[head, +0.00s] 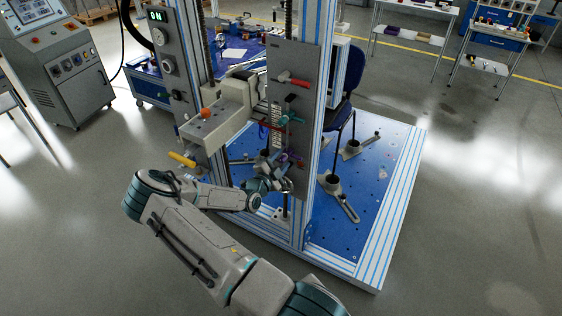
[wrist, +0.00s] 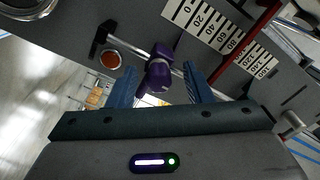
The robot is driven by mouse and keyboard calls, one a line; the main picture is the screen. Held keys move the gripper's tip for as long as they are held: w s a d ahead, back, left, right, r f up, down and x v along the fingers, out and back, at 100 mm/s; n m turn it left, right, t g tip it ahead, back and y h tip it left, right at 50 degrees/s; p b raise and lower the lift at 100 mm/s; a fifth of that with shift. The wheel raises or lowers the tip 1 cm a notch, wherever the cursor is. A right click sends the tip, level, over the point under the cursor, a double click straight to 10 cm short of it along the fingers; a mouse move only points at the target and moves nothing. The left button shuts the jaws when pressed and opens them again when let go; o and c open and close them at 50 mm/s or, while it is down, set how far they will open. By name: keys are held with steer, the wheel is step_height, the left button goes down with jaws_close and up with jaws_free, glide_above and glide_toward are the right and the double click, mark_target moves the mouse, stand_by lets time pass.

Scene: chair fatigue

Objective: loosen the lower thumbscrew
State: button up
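The lower thumbscrew appears to be the purple knob (wrist: 158,76) in the wrist view, on a rod with a black T-shaped end (wrist: 102,38). It sits between the two blue fingers of my gripper (wrist: 160,80), which are apart. Contact between fingers and knob cannot be told. In the head view the purple part (head: 287,156) shows small and partly hidden near my gripper (head: 276,176), low on the grey upright panel (head: 287,55). A teal knob (head: 290,118) sits higher on that panel.
A white scale (wrist: 205,22) and a red bar (wrist: 262,35) lie close beside the knob. A red handle (head: 293,79) is higher on the panel. A yellow handle (head: 182,160) sticks out at left. The striped frame post (head: 312,130) stands just right of my gripper.

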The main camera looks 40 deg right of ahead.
steer(key=shift+s, duration=0.1)
steer(key=b+v, duration=0.2)
steer(key=v, duration=1.1)
steer(key=shift+a, duration=0.35)
